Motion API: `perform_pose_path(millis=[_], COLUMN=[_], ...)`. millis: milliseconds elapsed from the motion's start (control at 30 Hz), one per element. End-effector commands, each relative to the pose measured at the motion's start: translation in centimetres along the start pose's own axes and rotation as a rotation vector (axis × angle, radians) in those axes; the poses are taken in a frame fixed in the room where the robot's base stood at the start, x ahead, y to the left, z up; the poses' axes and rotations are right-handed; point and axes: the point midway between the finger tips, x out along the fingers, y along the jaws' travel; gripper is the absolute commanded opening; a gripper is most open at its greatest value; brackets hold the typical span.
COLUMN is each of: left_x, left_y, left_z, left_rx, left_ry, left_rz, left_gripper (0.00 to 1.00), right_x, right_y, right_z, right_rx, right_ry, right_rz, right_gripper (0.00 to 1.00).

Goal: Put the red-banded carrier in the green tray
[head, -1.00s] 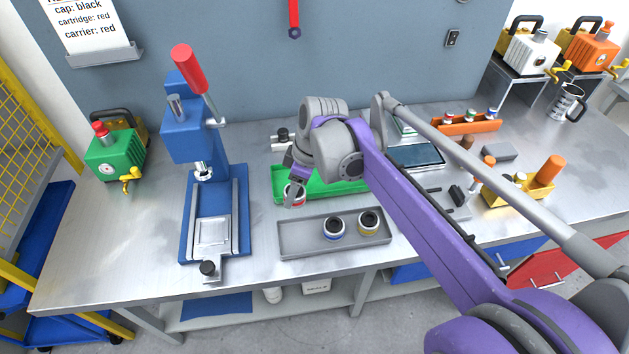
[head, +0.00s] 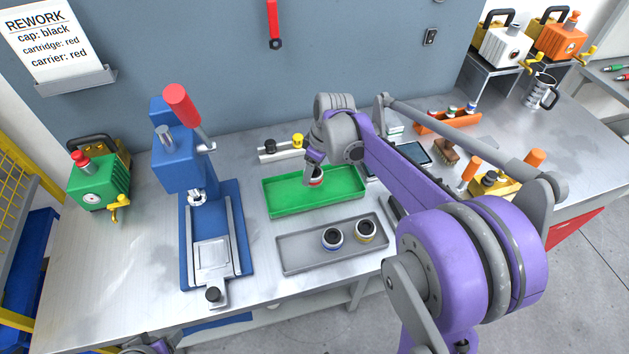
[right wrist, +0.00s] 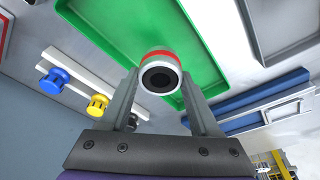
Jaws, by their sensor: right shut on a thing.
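The red-banded carrier (head: 319,176) is a short white cylinder with a red band and a dark open centre. My right gripper (head: 313,178) is shut on it, and the right wrist view shows the carrier (right wrist: 161,68) between the two fingertips (right wrist: 160,82). I cannot tell whether the carrier touches the tray floor. The tray also shows behind the carrier in the right wrist view (right wrist: 108,22).
A grey tray (head: 292,256) in front holds a blue-banded carrier (head: 332,238) and a yellow-banded carrier (head: 365,230). A blue press (head: 185,160) stands to the left. A pale rack (head: 281,151) with coloured caps lies behind the green tray. A rework card (head: 55,40) hangs at upper left.

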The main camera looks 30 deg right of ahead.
Motion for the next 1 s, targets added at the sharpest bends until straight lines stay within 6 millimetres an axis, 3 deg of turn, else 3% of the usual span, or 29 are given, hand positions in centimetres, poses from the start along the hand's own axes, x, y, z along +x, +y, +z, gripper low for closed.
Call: perform_pose_path(millis=[333,733,767,900,1000], left_x=[0.2,0.5,0.5,0.4,0.4], left_y=[0.0,0.0,0.0,0.0,0.0], left_z=[0.2,0.4,0.4,0.4,0.4], left_rx=[0.000,0.000,0.000,0.000,0.000], left_ry=[-0.002,-0.003,-0.003,-0.003,-0.003], left_rz=[0.000,0.000,0.000,0.000,0.000], left_gripper=[0.69,0.69,0.69,0.69,0.69], right_x=[4.0,4.5,4.5,4.4,4.4], right_y=[0.0,0.0,0.0,0.0,0.0], right_z=[0.9,1.0,1.0,1.0,1.0], right_rx=[-0.001,0.000,0.000,0.000,0.000], right_ry=[0.000,0.000,0.000,0.001,0.001], right_rz=[0.000,0.000,0.000,0.000,0.000], right_gripper=[0.00,0.00,0.65,0.90,0.93])
